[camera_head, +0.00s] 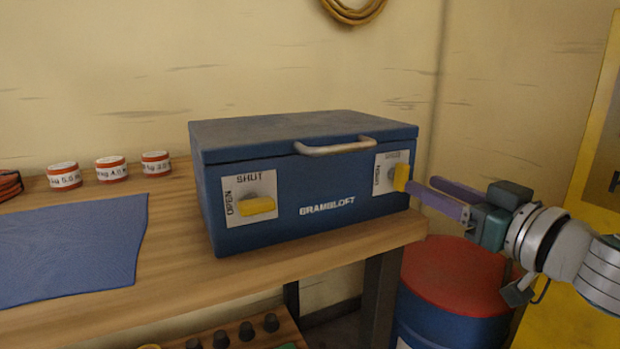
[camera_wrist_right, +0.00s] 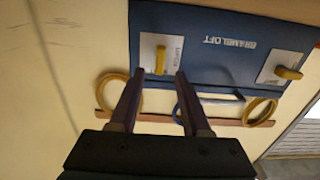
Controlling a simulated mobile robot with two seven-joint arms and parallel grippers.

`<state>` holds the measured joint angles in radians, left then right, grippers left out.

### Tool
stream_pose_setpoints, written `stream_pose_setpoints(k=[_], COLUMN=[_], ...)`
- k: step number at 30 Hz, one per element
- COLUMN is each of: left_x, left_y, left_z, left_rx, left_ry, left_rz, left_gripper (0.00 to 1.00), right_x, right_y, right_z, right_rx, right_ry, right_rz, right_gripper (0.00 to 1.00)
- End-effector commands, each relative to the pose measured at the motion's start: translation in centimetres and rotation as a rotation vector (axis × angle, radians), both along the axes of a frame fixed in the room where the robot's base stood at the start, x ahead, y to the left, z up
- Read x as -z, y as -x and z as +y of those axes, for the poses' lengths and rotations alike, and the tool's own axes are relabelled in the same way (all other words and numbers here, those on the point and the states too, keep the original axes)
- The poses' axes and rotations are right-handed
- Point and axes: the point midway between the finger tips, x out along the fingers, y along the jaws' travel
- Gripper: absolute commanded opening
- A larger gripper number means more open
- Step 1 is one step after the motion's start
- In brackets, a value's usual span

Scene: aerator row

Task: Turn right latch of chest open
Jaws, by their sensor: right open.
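The blue chest (camera_head: 300,190) stands on the wooden bench with its lid down. My right gripper (camera_head: 420,183) is open in front of the knob, coming from the right; contact cannot be told. The left latch knob (camera_head: 258,206) lies roughly level. My left gripper is not in view.
A grey handle (camera_head: 335,148) juts from the chest's front at the lid. Several red-and-white tins (camera_head: 110,169) and a blue mat (camera_head: 70,250) lie on the bench at left. A blue drum with a red top (camera_head: 450,275) stands below my right gripper.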

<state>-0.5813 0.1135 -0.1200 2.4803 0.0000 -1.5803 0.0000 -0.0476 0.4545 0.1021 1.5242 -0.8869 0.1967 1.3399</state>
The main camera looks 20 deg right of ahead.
Motion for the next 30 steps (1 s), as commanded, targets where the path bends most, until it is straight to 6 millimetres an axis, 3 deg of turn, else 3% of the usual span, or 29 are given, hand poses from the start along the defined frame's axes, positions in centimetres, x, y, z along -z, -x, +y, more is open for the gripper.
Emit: stream_pose_setpoints(k=[3,9,21,30], left_x=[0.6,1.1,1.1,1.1], left_y=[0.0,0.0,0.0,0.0], left_z=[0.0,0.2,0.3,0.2], left_rx=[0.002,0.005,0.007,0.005], left_ry=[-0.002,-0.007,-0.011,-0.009], left_rz=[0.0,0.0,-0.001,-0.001], left_gripper=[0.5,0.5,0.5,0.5], right_x=[0.1,0.1,0.0,0.0], right_y=[-2.1,-4.3,-5.1,-5.0], right_z=[0.1,0.3,0.4,0.4], right_rx=[0.001,0.002,0.001,0.001], right_ry=[0.0,0.0,0.0,0.0], right_rz=[-0.003,-0.001,0.001,0.001], right_gripper=[0.47,0.47,0.47,0.15])
